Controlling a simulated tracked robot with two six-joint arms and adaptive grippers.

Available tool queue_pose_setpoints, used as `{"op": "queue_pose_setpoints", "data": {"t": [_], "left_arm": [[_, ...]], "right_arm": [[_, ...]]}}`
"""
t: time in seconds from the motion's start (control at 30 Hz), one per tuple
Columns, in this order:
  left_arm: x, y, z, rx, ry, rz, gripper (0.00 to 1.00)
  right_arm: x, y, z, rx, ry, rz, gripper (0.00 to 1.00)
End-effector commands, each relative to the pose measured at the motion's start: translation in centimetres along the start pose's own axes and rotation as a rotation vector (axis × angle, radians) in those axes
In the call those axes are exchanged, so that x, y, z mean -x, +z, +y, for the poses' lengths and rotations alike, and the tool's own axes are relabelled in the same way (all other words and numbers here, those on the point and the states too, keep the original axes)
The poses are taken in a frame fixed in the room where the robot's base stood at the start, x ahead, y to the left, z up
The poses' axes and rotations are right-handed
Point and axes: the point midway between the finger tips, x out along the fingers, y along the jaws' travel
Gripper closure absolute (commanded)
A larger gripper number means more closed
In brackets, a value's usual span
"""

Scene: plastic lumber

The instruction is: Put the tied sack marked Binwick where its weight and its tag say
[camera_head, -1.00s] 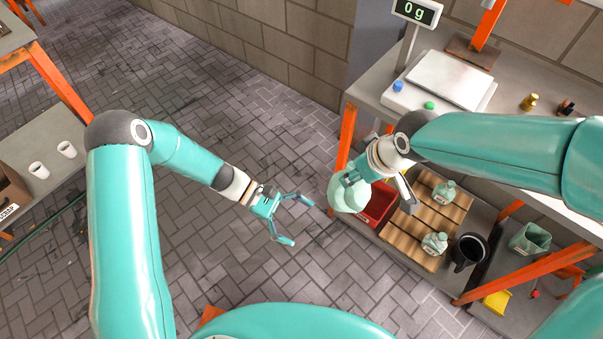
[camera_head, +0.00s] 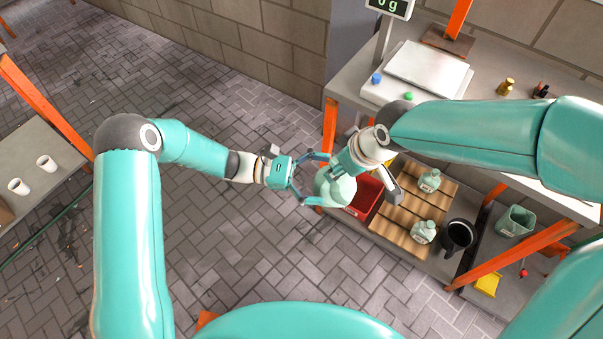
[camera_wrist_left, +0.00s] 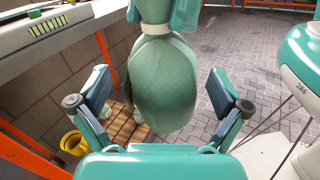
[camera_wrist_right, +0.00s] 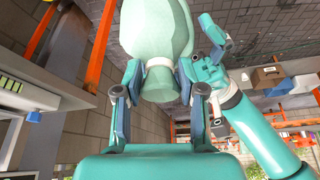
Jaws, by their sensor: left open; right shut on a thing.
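A pale green tied sack (camera_head: 335,187) hangs from my right gripper (camera_wrist_right: 159,88), which is shut on its tied neck. The sack's rounded body fills the middle of the left wrist view (camera_wrist_left: 162,85). My left gripper (camera_head: 314,180) is open, with its fingers on either side of the sack body and gaps showing in the left wrist view. No name or tag can be read on the held sack. Two smaller tied sacks with labels, one farther back (camera_head: 428,181) and one nearer (camera_head: 424,232), stand on a slatted wooden pallet (camera_head: 405,215). The scale (camera_head: 428,68) is empty and its display (camera_head: 391,5) reads 0 g.
A red bin (camera_head: 364,196) sits beside the pallet, just behind the held sack. A black jug (camera_head: 459,236), a green container (camera_head: 515,221) and a yellow item (camera_head: 487,285) are to the right. Brass weights (camera_head: 506,87) stand on the bench. White cups (camera_head: 46,163) are at left.

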Motion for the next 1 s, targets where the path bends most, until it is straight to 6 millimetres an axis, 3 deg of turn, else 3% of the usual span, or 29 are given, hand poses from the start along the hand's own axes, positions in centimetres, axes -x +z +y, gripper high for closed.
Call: {"op": "queue_pose_setpoints", "data": {"t": [0.23, 0.63, 1.0], "left_arm": [[-3.1, 0.0, -0.1, 0.000, -0.002, 0.001, 0.00], [-3.8, 0.0, 0.0, 0.000, 0.000, 0.001, 0.00], [-3.7, 0.0, 0.0, 0.000, 0.002, 0.002, 0.62]], "right_arm": [[0.1, -0.1, 0.0, 0.000, 0.001, 0.004, 1.00], [0.1, -0.1, 0.0, 0.000, 0.001, 0.004, 1.00], [0.1, -0.1, -0.1, -0.002, -0.001, 0.002, 1.00]]}}
